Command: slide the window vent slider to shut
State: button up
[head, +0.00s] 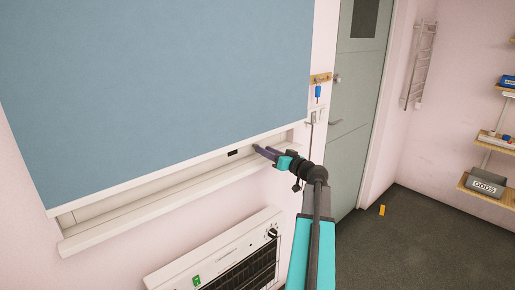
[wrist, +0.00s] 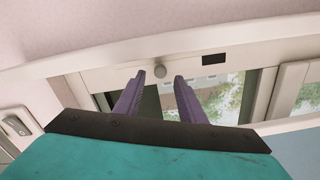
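The window vent slider shows in the wrist view as a small round grey knob (wrist: 160,70) on a pale strip of the window frame. A dark rectangular slot (wrist: 214,58) lies to the right of the knob; in the head view it is a small black mark (head: 232,153) left of my fingers. My gripper (wrist: 159,77) has two purple fingers, apart, with the knob between their tips in the picture; I see no contact. In the head view my gripper (head: 262,151) reaches the frame under the blind, and the knob is hidden or too small there.
A blue blind (head: 150,80) covers most of the window, above the sill (head: 150,210). A white heater (head: 225,255) stands below. A key hook with a blue tag (head: 318,92) and a grey door (head: 355,100) are to the right. Floor at right is mostly clear.

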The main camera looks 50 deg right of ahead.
jog(key=shift+w+d+p, duration=0.1)
jog(key=shift+w+p, duration=0.35)
jog(key=shift+w, duration=1.45)
grip_shut()
